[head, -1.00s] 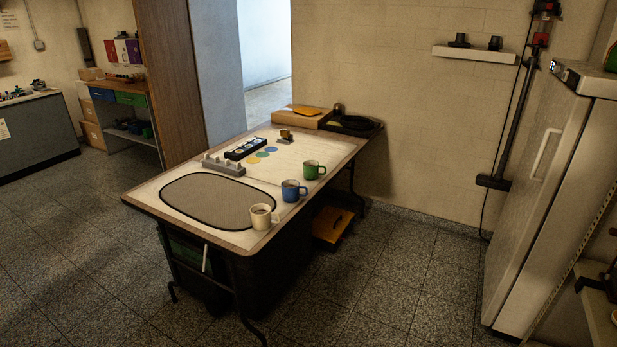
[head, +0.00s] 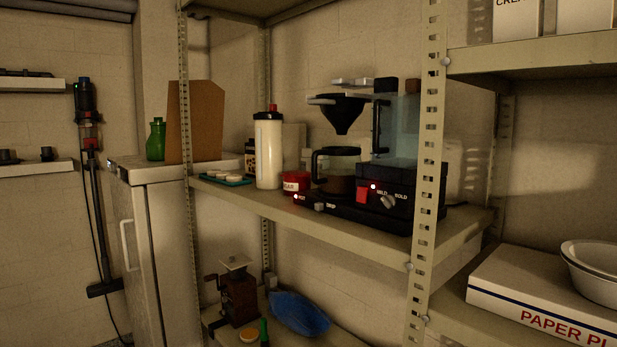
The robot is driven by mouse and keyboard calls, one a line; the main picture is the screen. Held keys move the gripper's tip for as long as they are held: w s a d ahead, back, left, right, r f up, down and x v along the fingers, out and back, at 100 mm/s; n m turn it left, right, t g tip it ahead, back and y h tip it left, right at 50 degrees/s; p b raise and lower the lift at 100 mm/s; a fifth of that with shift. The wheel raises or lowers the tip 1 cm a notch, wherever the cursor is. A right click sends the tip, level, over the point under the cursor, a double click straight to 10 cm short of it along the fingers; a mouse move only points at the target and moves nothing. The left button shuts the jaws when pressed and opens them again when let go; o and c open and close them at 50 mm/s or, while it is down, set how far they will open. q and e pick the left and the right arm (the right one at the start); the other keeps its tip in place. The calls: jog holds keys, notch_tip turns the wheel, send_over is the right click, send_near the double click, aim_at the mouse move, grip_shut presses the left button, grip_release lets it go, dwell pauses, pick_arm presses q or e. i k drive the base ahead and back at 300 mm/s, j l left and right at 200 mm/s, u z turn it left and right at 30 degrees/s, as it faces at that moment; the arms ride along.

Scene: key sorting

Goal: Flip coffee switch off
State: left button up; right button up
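A black drip coffee maker (head: 400,202) stands on the middle shelf of a metal rack in the head view. A red switch (head: 362,192) is on the left of its front panel, with a small light near its top. A grey knob (head: 388,202) with small lettering sits to the right of the switch. A glass carafe (head: 335,172) with dark contents stands at its left, under a black filter cone (head: 343,113). A clear water tank (head: 398,130) rises above the panel. Neither of my grippers shows in this view.
A red sugar tub (head: 296,184), a cream bottle (head: 268,150) and a small tray (head: 226,178) share the shelf to the left. A fridge (head: 150,250) stands left; a paper plates box (head: 540,295) is on the right shelf.

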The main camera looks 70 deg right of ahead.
aim_at(361, 197)
jog(key=z, duration=2.6)
